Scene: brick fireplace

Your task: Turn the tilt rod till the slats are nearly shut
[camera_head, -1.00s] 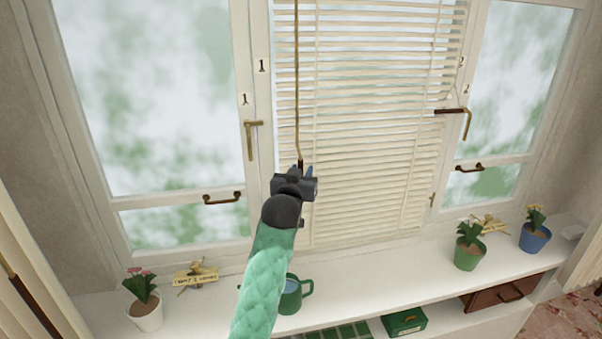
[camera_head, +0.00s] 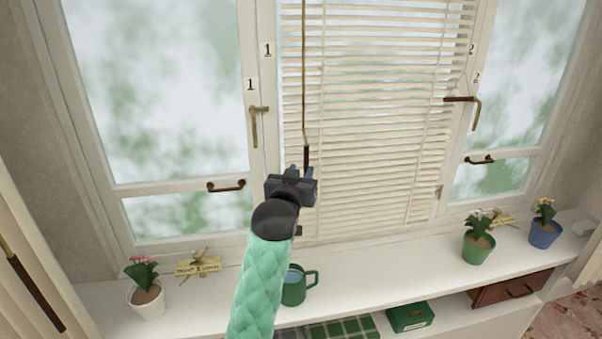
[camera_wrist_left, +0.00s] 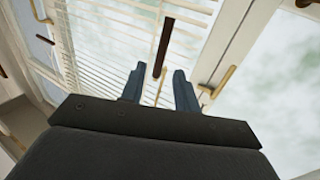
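The blind (camera_head: 380,110) hangs over the middle window. Light and green show between its upper slats; the lower slats look closer together. The tilt rod (camera_head: 304,75) hangs at its left side, thin and brass-coloured, with a dark handle (camera_head: 306,157) at the bottom. My left gripper (camera_head: 299,177) is just below the handle, in front of the blind. In the left wrist view, its blue fingers (camera_wrist_left: 158,88) stand apart, and the handle (camera_wrist_left: 163,47) shows beyond and between their tips, with clear space on both sides. My right gripper is out of view.
Below is a white sill (camera_head: 350,258) with a green mug (camera_head: 294,287) beside my left arm. A white flowerpot (camera_head: 147,301), a green pot (camera_head: 478,248) and a blue pot (camera_head: 545,234) stand along it. Window handles (camera_head: 258,124) (camera_head: 477,112) stick out on either side of the blind.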

